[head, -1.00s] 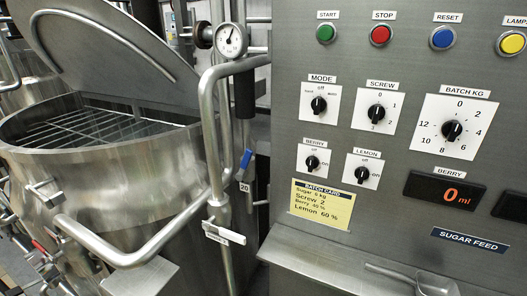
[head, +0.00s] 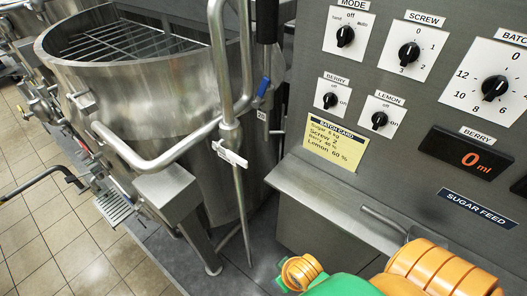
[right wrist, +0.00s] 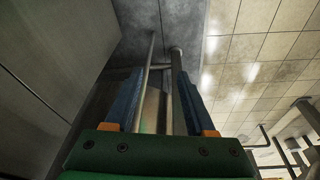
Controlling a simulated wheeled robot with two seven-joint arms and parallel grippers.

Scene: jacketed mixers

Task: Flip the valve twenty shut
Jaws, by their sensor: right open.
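The valve labelled 20 shows in the head view as a short blue lever (head: 264,87) on a vertical pipe beside the steel kettle. The lever stands nearly upright, leaning slightly, with the small white 20 tag (head: 262,115) below it. My right gripper (right wrist: 158,76) is open in the right wrist view, its two blue fingers apart with metal rods and a grey surface beyond them. I cannot make out the blue lever there. In the head view only my green and orange right arm shows, low at the right, well below the lever. My left gripper is out of view.
A bent steel pipe (head: 160,163) and a slim post with a white-handled fitting (head: 230,158) stand in front of the lever. The kettle (head: 165,80) is left of it. The control panel (head: 310,110) and its ledge (head: 310,200) are to the right.

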